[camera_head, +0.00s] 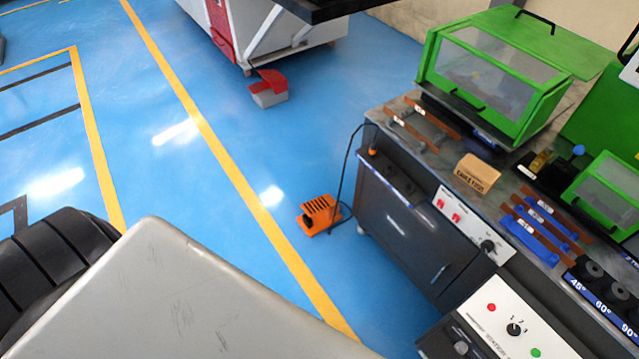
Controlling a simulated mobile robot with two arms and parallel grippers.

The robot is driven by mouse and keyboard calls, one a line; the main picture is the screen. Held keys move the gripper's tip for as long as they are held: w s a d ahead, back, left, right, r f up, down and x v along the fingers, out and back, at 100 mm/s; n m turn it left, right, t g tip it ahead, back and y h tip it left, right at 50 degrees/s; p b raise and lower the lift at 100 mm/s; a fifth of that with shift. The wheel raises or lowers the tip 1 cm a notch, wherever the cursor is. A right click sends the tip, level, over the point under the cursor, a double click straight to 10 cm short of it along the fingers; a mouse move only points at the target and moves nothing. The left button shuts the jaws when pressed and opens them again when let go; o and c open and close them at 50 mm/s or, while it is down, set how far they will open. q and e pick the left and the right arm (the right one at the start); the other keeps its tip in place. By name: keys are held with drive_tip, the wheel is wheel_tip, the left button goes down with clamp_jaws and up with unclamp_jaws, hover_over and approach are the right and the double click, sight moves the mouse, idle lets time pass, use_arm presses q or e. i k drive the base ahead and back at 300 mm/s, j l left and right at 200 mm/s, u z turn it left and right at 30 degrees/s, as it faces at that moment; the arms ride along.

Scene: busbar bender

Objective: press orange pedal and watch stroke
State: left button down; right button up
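The orange pedal (318,214) sits on the blue floor, just left of the dark cabinet of the busbar bender. It has a ribbed top and a black cable that rises from it to the bench edge. The bender bench (415,235) fills the right side. A green guard with a clear window (492,72) stands on its top and looks closed. Neither gripper is in view. Grey and black parts at the lower left, which look like mine, are large and close. Nothing is seen touching the pedal.
A red and grey pedal (268,88) lies on the floor beside a white and red machine (262,30) at the back. A control panel (512,325) is at the lower right. A cardboard box (477,173) and copper bars are on the bench. Blue floor left of the orange pedal is clear.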

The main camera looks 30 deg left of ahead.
sight(313, 208)
drive_tip(key=i+j, duration=0.15)
drive_tip(key=j, duration=0.25)
drive_tip(key=i+j, duration=0.2)
drive_tip(key=j, duration=0.15)
drive_tip(key=i+j, duration=0.15)
drive_tip(key=j, duration=0.25)
drive_tip(key=z, duration=0.05)
